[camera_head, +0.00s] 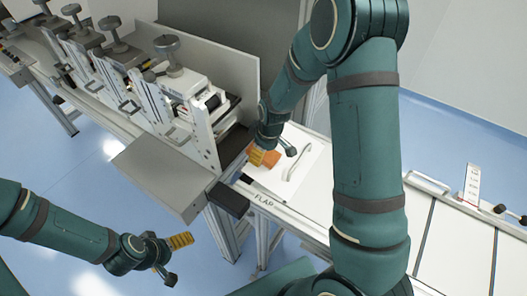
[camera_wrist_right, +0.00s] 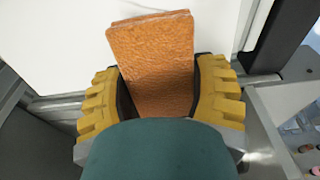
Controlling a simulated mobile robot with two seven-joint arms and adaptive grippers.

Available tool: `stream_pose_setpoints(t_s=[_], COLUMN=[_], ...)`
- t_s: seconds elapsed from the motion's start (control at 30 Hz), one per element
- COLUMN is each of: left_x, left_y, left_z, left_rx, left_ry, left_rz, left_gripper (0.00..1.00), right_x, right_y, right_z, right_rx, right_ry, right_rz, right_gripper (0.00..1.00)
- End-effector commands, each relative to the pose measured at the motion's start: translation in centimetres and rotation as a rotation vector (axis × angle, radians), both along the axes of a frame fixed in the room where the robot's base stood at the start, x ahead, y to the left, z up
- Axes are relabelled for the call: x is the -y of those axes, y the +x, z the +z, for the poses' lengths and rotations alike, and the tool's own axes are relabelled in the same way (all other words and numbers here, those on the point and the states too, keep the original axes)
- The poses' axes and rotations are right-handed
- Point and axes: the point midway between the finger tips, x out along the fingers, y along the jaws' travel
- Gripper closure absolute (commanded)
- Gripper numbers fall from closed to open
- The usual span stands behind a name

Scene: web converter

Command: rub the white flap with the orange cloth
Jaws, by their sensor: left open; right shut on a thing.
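The white flap (camera_head: 266,183) has a curved handle and lies on the table, with the word FLAP printed on the frame at its near edge. The orange cloth (camera_wrist_right: 152,60) is between the yellow fingers of my right gripper (camera_wrist_right: 160,92), which is shut on it. In the head view the cloth (camera_head: 265,158) is over the flap's far left part. Whether it touches the flap cannot be told. The flap (camera_wrist_right: 60,40) also shows behind the cloth in the right wrist view. My left gripper (camera_head: 178,260) is open and empty, low at the left, away from the flap.
A converter machine (camera_head: 175,90) with several knobs stands at the left, with a grey box (camera_head: 165,172) jutting out near the flap. White panels (camera_head: 450,235) with a handle continue at the right. Open blue floor lies around my left gripper.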

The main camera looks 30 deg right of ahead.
Motion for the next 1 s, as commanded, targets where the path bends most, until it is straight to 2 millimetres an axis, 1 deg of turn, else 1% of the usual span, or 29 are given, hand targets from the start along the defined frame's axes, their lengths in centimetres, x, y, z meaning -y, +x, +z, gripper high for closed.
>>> stream_pose_setpoints(t_s=[1.0], left_x=[0.0], left_y=[0.0], left_z=[-1.4], left_rx=[0.000], left_ry=[0.000], left_rz=[0.000], left_gripper=[0.05], right_x=[-0.1], right_y=[0.3], right_z=[-1.7], right_rx=[0.000], right_ry=[0.000], right_rz=[0.000], right_gripper=[0.66])
